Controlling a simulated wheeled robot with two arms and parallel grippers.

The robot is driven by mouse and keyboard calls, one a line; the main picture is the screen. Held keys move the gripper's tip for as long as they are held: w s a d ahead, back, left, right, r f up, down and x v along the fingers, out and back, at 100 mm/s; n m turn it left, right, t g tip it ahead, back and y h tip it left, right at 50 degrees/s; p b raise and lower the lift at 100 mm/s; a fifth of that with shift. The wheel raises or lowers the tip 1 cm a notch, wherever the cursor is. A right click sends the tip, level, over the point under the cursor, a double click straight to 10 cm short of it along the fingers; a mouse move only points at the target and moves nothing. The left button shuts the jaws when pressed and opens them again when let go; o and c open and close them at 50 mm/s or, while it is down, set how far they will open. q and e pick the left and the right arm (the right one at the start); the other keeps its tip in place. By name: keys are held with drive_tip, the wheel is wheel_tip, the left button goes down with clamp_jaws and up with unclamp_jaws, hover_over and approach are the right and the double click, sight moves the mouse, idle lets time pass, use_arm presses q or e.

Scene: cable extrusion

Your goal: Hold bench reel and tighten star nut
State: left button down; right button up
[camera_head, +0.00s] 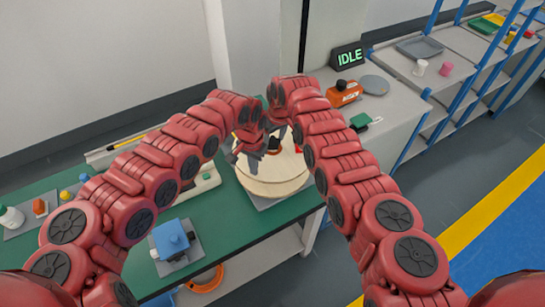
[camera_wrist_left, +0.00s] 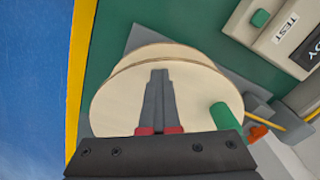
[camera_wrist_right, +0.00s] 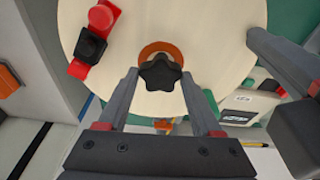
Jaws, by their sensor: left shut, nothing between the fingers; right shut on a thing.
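The bench reel (camera_head: 268,184) has pale wooden flanges and sits on a grey plate on the green bench. It also fills the middle of the left wrist view (camera_wrist_left: 115,105). The black star nut (camera_wrist_right: 161,72) is at the reel's hub in the right wrist view, over an orange ring. My right gripper (camera_wrist_right: 160,76) is shut on the star nut, one finger on each side. My left gripper (camera_wrist_left: 158,74) is shut and empty, with its fingers together in front of the reel's flange. I cannot tell whether they touch it.
A red and black piece (camera_wrist_right: 90,42) sits on the reel's face. A blue block device (camera_head: 172,240) lies on the bench at left. An IDLE display (camera_head: 348,57) and an orange item (camera_head: 343,93) stand behind.

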use_arm(q)
drive_tip(key=shift+f, duration=0.1)
use_arm(e)
drive_tip(key=shift+c, duration=0.5)
drive_tip(key=m, duration=0.3)
drive_tip(key=shift+a+h, duration=0.2)
drive_tip(key=shift+h, duration=0.1)
drive_tip(key=m+h, duration=0.1)
drive_tip(key=m, duration=0.4)
drive_tip(key=shift+d+f+m, duration=0.1)
drive_tip(key=shift+d+m, duration=0.05)
drive_tip(key=shift+m, duration=0.15)
drive_tip(key=shift+c, duration=0.2)
use_arm(q)
drive_tip(key=shift+d, duration=0.1)
use_arm(e)
drive_tip(key=o, duration=1.2)
use_arm(q)
drive_tip(key=shift+s, duration=0.1)
use_arm(e)
drive_tip(key=shift+o, duration=0.2)
